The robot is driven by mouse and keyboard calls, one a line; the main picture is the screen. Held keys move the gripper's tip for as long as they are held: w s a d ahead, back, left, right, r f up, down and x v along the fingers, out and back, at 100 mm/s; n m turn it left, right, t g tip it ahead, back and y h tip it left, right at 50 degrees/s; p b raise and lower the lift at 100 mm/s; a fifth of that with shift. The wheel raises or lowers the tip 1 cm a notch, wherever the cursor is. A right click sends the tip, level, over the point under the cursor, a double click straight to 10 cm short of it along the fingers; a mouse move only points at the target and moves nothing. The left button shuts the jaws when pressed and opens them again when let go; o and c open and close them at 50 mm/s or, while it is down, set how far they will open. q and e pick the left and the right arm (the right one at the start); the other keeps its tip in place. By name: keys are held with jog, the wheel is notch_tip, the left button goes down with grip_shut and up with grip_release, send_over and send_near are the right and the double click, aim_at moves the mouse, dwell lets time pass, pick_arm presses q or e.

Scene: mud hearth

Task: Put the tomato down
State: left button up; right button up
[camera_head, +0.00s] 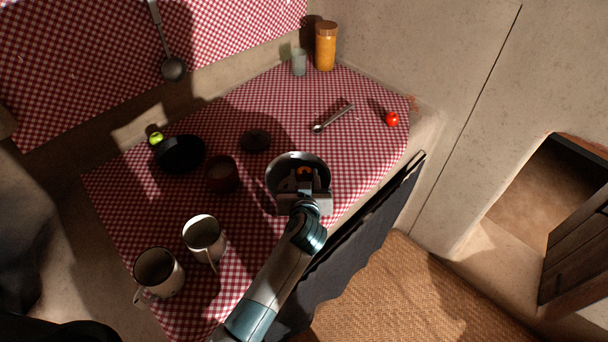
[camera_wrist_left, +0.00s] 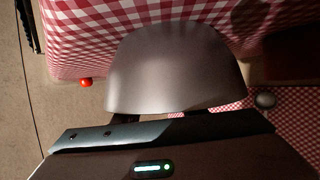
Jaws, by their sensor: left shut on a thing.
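A small red tomato (camera_head: 392,119) lies on the checked cloth near the right corner of the counter. It also shows as a red spot in the left wrist view (camera_wrist_left: 86,82). My left gripper (camera_head: 304,190) is shut on a grey metal bowl (camera_head: 284,164), over the front edge of the counter, well to the left of the tomato. In the left wrist view the bowl (camera_wrist_left: 175,68) fills the space past the fingers. A small orange patch shows inside the bowl; I cannot tell what it is. My right gripper is not in view.
Two pale mugs (camera_head: 202,237) (camera_head: 158,270) stand at the front left. A dark bowl (camera_head: 180,155), a green fruit (camera_head: 156,138), a brown cup (camera_head: 222,174) and a dark lid (camera_head: 255,140) are behind. A spoon (camera_head: 331,118), glass (camera_head: 299,62) and orange jar (camera_head: 325,46) are further back.

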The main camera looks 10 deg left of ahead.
pick_arm(q)
jog(key=shift+f, duration=0.2)
jog(key=o, duration=0.8)
jog(key=shift+r+b, duration=0.45)
jog(key=shift+r, duration=0.05)
jog(key=v, duration=1.2)
jog(key=shift+r, duration=0.2)
jog(key=shift+s+d+f, duration=0.1)
